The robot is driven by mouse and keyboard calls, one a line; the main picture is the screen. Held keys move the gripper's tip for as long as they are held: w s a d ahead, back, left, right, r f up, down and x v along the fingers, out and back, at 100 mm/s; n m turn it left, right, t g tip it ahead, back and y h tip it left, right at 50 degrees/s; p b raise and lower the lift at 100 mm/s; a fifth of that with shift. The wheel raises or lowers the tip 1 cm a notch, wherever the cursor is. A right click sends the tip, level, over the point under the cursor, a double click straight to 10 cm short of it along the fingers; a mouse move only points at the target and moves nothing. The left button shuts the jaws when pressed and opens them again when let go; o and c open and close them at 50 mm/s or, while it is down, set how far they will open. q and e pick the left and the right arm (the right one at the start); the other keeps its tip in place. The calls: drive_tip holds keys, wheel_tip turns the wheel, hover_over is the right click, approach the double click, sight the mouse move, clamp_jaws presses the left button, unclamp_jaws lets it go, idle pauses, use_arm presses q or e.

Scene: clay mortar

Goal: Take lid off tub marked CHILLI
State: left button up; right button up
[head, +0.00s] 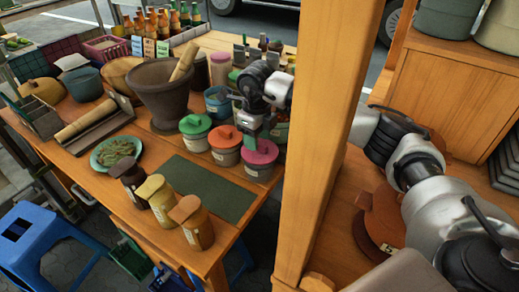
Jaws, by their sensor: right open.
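Three grey tubs with coloured lids stand on the wooden table: one with a green lid (195,124), one with an orange lid (225,137) and one with a pink lid (260,151). Their pale labels are too small to read, so I cannot tell which is marked CHILLI. My right gripper (258,133) reaches in from behind the wooden post and is open, pointing down just above the pink lid. I cannot tell whether its fingers touch that lid. All three lids sit on their tubs. My left gripper is not in view.
A thick wooden post (325,130) stands between the table and my arm. A green mat (208,187) lies clear in front of the tubs. Several small jars (192,222) line the front edge. A big clay mortar (165,92) with a pestle (185,62) stands left of the tubs.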

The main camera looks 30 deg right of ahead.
wheel_tip(320, 180, down, 2)
drive_tip(key=shift+c, duration=0.2)
clamp_jaws()
drive_tip(key=shift+r, duration=0.1)
